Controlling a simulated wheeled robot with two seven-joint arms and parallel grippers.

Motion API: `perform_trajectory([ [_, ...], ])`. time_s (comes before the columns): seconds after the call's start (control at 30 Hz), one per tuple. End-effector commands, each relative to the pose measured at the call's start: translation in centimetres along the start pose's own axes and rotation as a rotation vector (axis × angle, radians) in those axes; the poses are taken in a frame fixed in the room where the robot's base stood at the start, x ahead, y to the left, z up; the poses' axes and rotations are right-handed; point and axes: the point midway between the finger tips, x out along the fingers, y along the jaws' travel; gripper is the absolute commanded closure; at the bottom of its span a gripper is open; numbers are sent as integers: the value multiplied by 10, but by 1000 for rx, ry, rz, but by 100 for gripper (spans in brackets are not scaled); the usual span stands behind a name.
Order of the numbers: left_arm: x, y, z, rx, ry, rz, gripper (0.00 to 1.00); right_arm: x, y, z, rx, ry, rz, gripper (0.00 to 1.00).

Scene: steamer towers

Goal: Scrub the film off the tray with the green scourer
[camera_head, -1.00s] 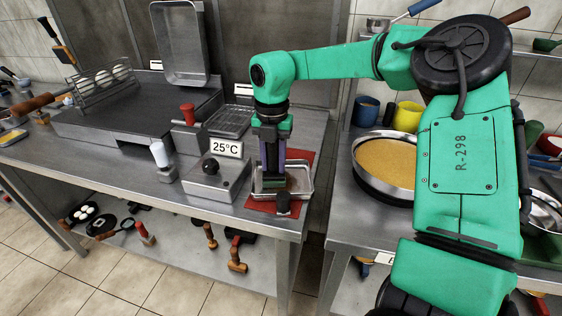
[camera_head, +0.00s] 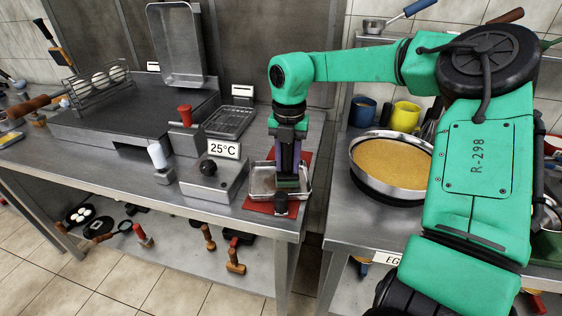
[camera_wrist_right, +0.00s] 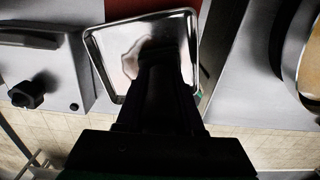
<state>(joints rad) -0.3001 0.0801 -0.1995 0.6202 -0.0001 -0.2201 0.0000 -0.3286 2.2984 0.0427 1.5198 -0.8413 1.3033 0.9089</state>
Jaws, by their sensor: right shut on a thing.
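The shallow metal tray (camera_head: 262,181) lies on a red mat (camera_head: 257,206) at the front right corner of the steel counter. It also shows in the right wrist view (camera_wrist_right: 110,40). A pale brownish film patch (camera_wrist_right: 130,62) shows on its floor there, partly hidden behind my gripper. My right gripper (camera_head: 288,182) points straight down into the right part of the tray, shut on the green scourer (camera_head: 289,185). The scourer is mostly hidden by the fingers; it looks low at the tray floor, but I cannot tell if it touches. My left gripper is not in view.
A control box with a 25°C sign (camera_head: 224,150) stands just left of the tray. A wire rack (camera_head: 230,121) lies behind it. A large round pan (camera_head: 391,163) sits on the counter to the right, across a gap. An upright metal pan (camera_head: 175,45) leans at the back.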

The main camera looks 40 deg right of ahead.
Motion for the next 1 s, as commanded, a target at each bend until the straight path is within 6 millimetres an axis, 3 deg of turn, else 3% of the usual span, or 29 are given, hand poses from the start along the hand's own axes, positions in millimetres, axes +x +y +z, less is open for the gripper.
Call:
perform_trajectory([
  [0.3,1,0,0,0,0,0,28,3,0,-1,0,3,-8,100],
  [1.0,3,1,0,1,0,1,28,0,40,-11,1,2,-3,100],
])
